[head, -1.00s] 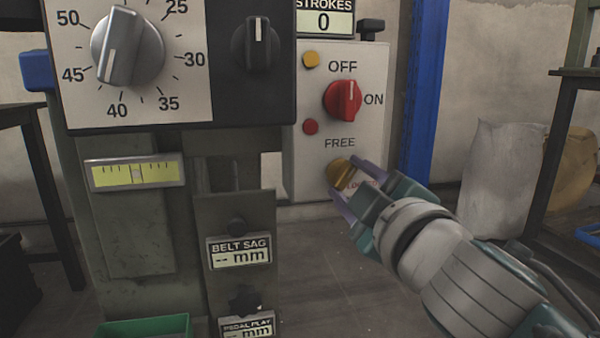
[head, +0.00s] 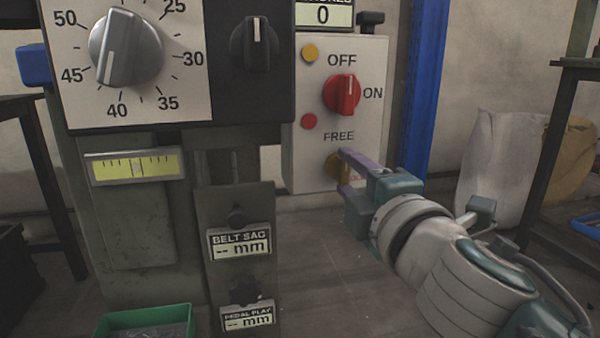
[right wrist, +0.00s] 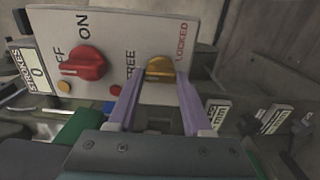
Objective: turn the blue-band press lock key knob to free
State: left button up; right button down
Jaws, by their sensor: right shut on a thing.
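The lock key knob (head: 334,166) is brass-yellow and sits low on the white control panel (head: 300,150), under the word FREE. My right gripper (head: 343,172) is shut on it, and its purple fingers and my wrist cover part of the knob. In the right wrist view the knob (right wrist: 160,68) sits between the two purple fingertips (right wrist: 159,78). FREE is printed on one side of it and LOCKED in red on the other. The exact angle of the knob is hard to tell. My left gripper is not in view.
An orange button (head: 310,53) and a red button (head: 309,121) are on the same panel. A blue post (head: 427,90) stands just right. A green bin (head: 146,321) is at lower left.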

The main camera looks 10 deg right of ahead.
dwell(0.4)
jog(key=shift+c, duration=1.6)
grip_release()
jog(key=shift+s, duration=0.1)
jog(key=shift+s, duration=0.35)
jog(key=s+p, duration=0.1)
jog(key=s, duration=0.8)
jog(key=shift+d, duration=0.2)
